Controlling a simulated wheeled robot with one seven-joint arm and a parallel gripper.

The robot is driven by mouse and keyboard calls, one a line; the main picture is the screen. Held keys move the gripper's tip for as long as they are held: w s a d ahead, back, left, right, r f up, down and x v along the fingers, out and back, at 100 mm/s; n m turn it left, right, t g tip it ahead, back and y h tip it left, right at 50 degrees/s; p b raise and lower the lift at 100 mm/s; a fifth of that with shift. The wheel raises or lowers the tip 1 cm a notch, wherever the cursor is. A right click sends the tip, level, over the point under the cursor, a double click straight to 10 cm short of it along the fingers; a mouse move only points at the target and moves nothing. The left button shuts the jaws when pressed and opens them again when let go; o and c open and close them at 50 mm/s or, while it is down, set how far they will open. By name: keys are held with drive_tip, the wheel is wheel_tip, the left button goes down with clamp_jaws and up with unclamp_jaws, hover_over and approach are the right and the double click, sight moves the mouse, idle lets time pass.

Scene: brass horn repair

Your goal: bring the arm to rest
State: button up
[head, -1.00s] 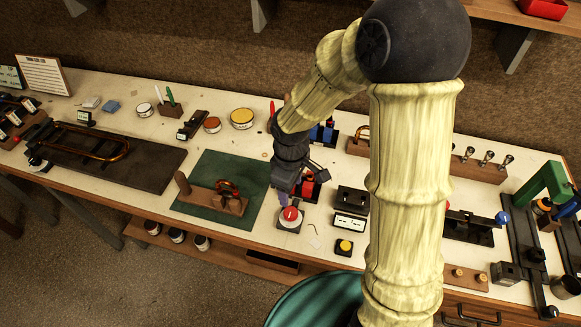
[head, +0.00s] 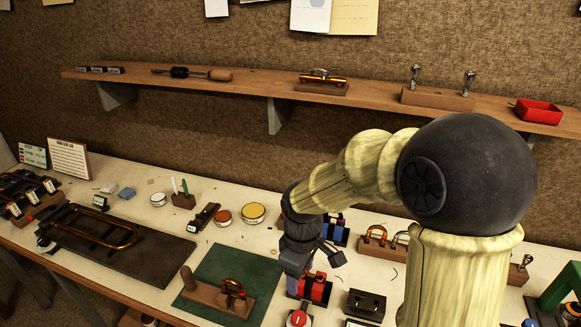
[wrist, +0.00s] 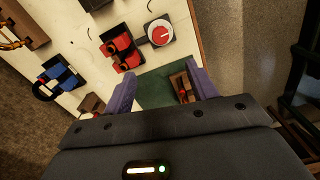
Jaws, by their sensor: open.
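My gripper (head: 293,284) hangs over the workbench (head: 150,180), just above and behind a round red button on a pale base (head: 298,319). The arm is bent, its dark elbow at the right. In the wrist view my gripper (wrist: 162,88) shows two purple fingers spread apart with nothing held between them. The green mat (wrist: 155,88) and part of a wooden block (wrist: 182,86) show beyond the fingers. The red button (wrist: 160,33) is also there, ahead of the fingertips and apart from them.
A red block fixture (head: 314,288) stands close beside my gripper. A wooden stand (head: 216,298) sits on the green mat (head: 240,262). A brass slide (head: 100,228) lies on a dark board at left. A wall shelf (head: 250,84) with horn parts runs above the bench.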

drive_tip(key=s+d+m+t, duration=0.2)
drive_tip(key=s+d+m, duration=0.4)
drive_tip(key=d+m, duration=0.5)
drive_tip(key=shift+s+d+f+m+t, duration=0.2)
drive_tip(key=shift+s+f+m+t, duration=0.15)
drive_tip(key=shift+m, duration=0.15)
idle(0.3)
